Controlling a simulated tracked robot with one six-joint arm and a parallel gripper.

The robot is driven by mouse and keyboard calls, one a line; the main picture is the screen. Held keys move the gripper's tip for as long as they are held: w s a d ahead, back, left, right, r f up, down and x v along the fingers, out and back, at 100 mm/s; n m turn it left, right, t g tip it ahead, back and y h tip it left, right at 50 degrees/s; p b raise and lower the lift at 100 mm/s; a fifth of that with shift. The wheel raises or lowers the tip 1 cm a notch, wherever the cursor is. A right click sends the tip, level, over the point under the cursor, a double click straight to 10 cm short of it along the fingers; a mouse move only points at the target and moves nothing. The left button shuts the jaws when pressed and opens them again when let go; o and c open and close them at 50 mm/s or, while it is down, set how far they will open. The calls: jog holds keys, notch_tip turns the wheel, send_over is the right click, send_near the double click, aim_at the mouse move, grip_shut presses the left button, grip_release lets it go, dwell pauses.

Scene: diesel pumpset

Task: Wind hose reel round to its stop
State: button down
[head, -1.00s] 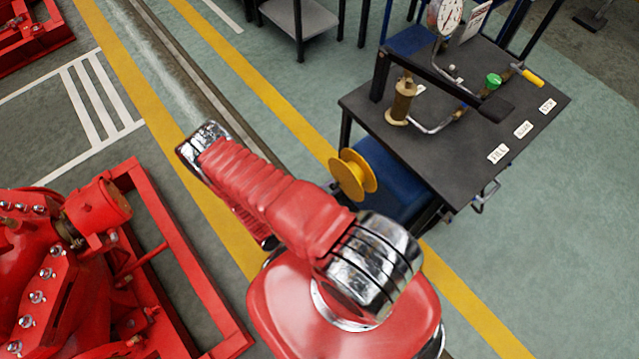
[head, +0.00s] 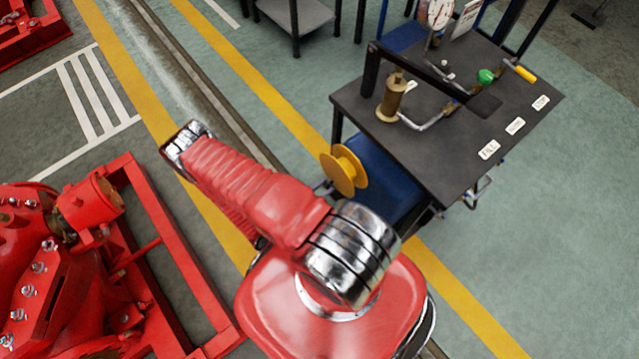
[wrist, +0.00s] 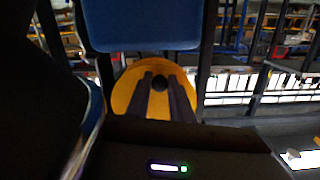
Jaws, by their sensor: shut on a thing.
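The hose reel (head: 345,171) is a yellow spool on the side of the dark bench, beside a blue panel. In the wrist view the reel's yellow disc (wrist: 130,84) fills the middle, with a dark round hub at its centre. My gripper (wrist: 160,82) shows there as two dark fingers reaching over the disc, close around the hub. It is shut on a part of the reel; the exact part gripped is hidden. In the head view my red arm stands in front and my gripper cannot be made out.
The bench top (head: 450,165) holds a brass cylinder (head: 392,98), a black lever, a gauge (head: 440,14), a green knob (head: 486,76) and white labels. A blue panel (wrist: 140,25) lies just above the reel. Red pump machinery (head: 75,250) stands at the left.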

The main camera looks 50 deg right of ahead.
jog(key=shift+s, duration=0.25)
jog(key=c, duration=1.6)
grip_release()
jog(key=shift+w, duration=0.1)
jog(key=shift+w+a, duration=0.5)
jog(key=shift+a, duration=1.75)
jog(key=shift+w+a, duration=0.45)
jog(key=shift+a, duration=1.8)
jog(key=shift+w+a, duration=0.5)
jog(key=shift+a, duration=1.75)
